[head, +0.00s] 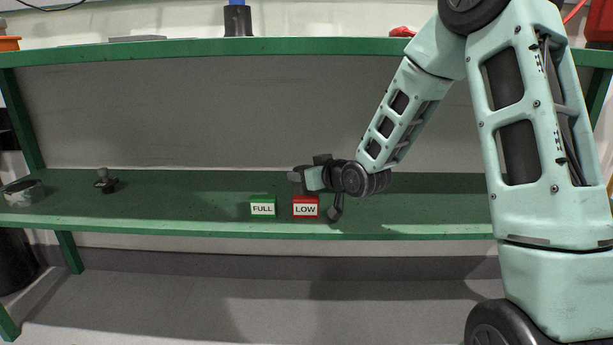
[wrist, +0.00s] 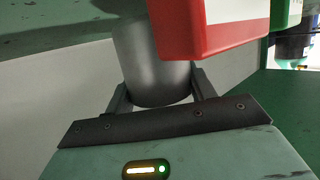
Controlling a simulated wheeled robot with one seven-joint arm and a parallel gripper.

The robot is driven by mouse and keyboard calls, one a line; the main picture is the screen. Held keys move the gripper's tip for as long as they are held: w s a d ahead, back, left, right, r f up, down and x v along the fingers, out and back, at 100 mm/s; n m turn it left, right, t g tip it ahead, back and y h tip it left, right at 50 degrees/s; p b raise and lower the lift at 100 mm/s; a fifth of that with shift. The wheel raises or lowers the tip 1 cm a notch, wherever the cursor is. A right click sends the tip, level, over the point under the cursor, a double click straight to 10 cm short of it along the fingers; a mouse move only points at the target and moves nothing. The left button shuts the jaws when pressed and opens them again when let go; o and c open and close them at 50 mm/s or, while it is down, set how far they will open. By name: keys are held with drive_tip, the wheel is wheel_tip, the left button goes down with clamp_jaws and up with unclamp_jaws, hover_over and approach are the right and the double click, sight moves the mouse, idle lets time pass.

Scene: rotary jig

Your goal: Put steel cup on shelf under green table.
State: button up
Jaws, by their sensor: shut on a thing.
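The steel cup (wrist: 155,65) is a plain grey cylinder between the two fingers of my gripper (wrist: 160,90) in the wrist view. The fingers are shut on its sides. In the head view my gripper (head: 304,178) is low over the green shelf (head: 190,205) under the green table (head: 250,46), just behind the red LOW block. I cannot make out the cup in the head view. I cannot tell whether the cup touches the shelf.
The red LOW block (head: 306,207) and green FULL block (head: 262,206) stand at the shelf's front edge; the red block (wrist: 205,25) is close beside the cup. Shelf between is clear.

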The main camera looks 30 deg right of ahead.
drive_tip(key=shift+f+b, duration=0.4)
drive_tip(key=shift+f, duration=0.2)
drive_tip(key=o, duration=1.1)
drive_tip(key=shift+r, duration=0.15)
